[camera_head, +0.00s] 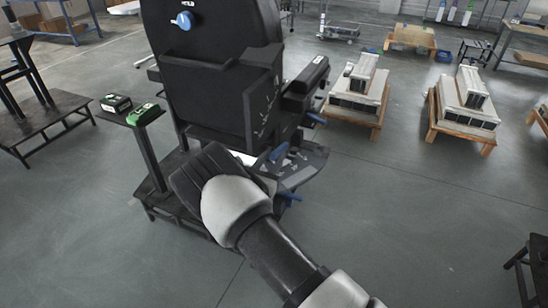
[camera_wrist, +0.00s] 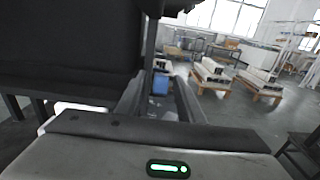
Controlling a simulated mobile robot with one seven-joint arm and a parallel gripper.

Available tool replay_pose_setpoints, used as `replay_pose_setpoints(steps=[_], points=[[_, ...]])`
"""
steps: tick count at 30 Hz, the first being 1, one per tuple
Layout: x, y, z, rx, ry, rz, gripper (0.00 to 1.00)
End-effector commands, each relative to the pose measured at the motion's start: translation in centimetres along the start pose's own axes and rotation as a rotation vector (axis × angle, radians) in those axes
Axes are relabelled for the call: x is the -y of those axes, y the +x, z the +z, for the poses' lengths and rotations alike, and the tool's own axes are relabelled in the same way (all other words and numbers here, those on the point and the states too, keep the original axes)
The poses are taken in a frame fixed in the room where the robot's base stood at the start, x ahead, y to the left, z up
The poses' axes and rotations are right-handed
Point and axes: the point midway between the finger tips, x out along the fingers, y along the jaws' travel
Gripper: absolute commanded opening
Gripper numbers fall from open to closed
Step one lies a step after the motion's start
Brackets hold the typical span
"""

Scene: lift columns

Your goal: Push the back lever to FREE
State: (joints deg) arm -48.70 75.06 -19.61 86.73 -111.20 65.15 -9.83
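A black chair-like unit (camera_head: 205,75) stands on a dark low platform. It has several blue levers: one high on its back (camera_head: 183,20), one at its lower right side (camera_head: 278,152), one below that (camera_head: 290,196) and one under the armrest (camera_head: 316,118). I cannot read any FREE label. My gripper (camera_wrist: 160,80) is open, its two fingers apart in the wrist view. A blue piece (camera_wrist: 160,86) shows between them; I cannot tell which part it is or whether it touches. In the head view my wrist hides the fingertips, in front of the unit's lower part.
A stand with a green-and-black box (camera_head: 144,114) is left of the unit. A dark table (camera_head: 42,122) stands farther left. Pallets with grey-white units (camera_head: 358,95) (camera_head: 463,105) are at the right.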

Motion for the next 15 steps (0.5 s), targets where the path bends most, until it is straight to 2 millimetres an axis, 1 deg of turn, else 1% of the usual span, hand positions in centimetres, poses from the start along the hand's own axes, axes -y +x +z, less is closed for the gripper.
replay_pose_setpoints(steps=[3, 10, 14, 15], points=[[0.03, 0.43, -0.03, -0.001, 0.0, 0.0, 0.34], [0.03, 0.45, -0.01, -0.001, 0.0, 0.0, 0.34], [0.02, 0.43, 0.0, 0.0, 0.0, 0.0, 0.12], [0.03, 0.43, 0.0, 0.0, 0.0, 0.0, 0.06]])
